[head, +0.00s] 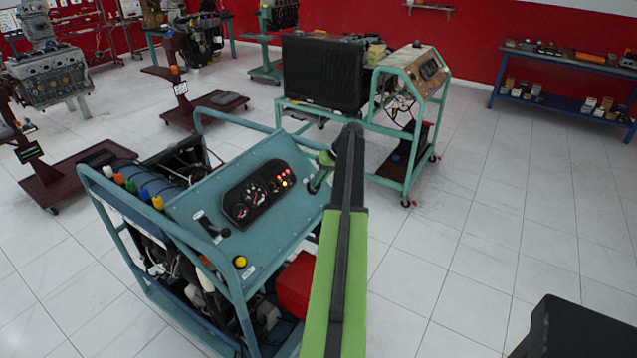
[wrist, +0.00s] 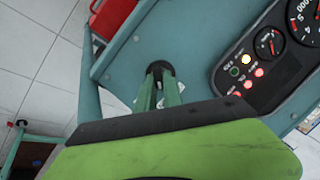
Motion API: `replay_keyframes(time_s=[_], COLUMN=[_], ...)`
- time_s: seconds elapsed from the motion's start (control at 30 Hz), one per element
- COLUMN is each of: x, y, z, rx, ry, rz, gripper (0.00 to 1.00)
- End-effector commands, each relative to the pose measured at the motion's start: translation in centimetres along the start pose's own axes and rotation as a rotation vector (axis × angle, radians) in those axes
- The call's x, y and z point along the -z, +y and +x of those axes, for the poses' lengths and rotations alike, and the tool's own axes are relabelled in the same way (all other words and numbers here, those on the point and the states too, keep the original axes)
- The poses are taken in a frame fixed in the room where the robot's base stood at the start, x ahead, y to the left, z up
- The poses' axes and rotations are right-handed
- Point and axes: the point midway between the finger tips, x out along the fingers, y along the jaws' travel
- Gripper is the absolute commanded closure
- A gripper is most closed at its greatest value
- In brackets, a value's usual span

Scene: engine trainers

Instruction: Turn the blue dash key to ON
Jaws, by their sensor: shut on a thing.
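The blue dash panel (head: 190,205) is the sloped teal top of the near trainer, also close up in the wrist view (wrist: 205,50). My gripper (head: 319,180) is at the panel's right side. In the wrist view its green fingers (wrist: 160,76) are shut on the key at a dark round spot on the panel, right of the frame's edge post. The key itself is hidden by the fingers, so its turn position cannot be read. The black gauge cluster (head: 257,192) shows lit red and orange lamps, also in the wrist view (wrist: 259,72).
A black lever (head: 210,224) and a yellow button (head: 240,262) stand on the panel's left and front. A red box (head: 296,285) sits under the panel, beside my arm. A second teal trainer (head: 408,165) stands behind.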

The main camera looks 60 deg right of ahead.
Motion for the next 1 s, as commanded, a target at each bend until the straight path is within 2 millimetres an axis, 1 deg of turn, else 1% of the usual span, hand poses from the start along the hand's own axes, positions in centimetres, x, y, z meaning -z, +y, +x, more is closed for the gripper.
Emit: replay_keyframes(time_s=[0.3,0.83,0.87,1.0], x=[-0.10,-0.14,-0.14,-0.10], y=[0.20,0.16,0.16,0.14], z=[0.05,0.00,0.00,0.01], rx=[0.037,0.044,0.044,0.045], ry=[-0.003,-0.004,-0.005,-0.003], rz=[0.112,0.132,0.132,0.132], gripper=[1.00,1.00,0.85,0.67])
